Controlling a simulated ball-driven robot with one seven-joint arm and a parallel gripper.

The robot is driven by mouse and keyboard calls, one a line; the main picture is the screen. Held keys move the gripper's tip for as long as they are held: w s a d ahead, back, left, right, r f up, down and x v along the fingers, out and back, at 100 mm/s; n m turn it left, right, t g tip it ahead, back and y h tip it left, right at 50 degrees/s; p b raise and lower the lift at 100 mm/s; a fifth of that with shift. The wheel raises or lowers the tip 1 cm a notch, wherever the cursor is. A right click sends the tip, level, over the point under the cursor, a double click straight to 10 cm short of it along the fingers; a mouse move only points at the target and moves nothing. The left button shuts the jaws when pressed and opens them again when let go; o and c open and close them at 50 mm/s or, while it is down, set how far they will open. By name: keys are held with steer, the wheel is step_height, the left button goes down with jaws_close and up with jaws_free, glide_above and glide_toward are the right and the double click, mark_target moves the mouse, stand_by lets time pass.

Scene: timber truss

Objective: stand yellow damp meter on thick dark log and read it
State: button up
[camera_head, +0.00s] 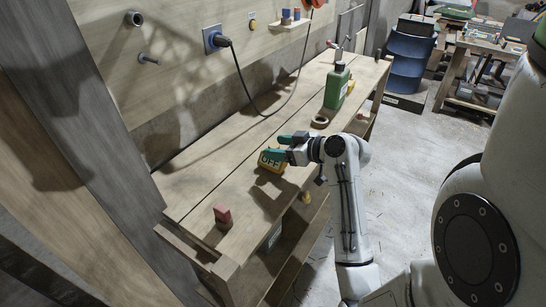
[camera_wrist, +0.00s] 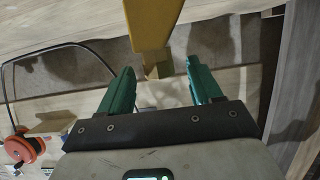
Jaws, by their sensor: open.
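The yellow damp meter (camera_head: 269,163), with OFF on its face, is at the workbench's middle, by my gripper (camera_head: 283,146). In the wrist view, a yellow body (camera_wrist: 152,22) with a narrower end lies just beyond and between my green fingertips (camera_wrist: 158,68). The fingers are apart, with a gap around it; I cannot tell whether the meter rests on the bench or touches a finger. Large dark timbers (camera_head: 62,75) stand at the left of the head view; I cannot tell whether one is the thick dark log.
A black cable hangs from a blue wall socket (camera_head: 212,39). Blue bins (camera_head: 408,58) stand at the back. Concrete floor (camera_head: 400,150) is clear right of the bench.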

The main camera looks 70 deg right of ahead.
steer(key=shift+x, duration=1)
jaws_close()
steer(key=shift+r, duration=0.1)
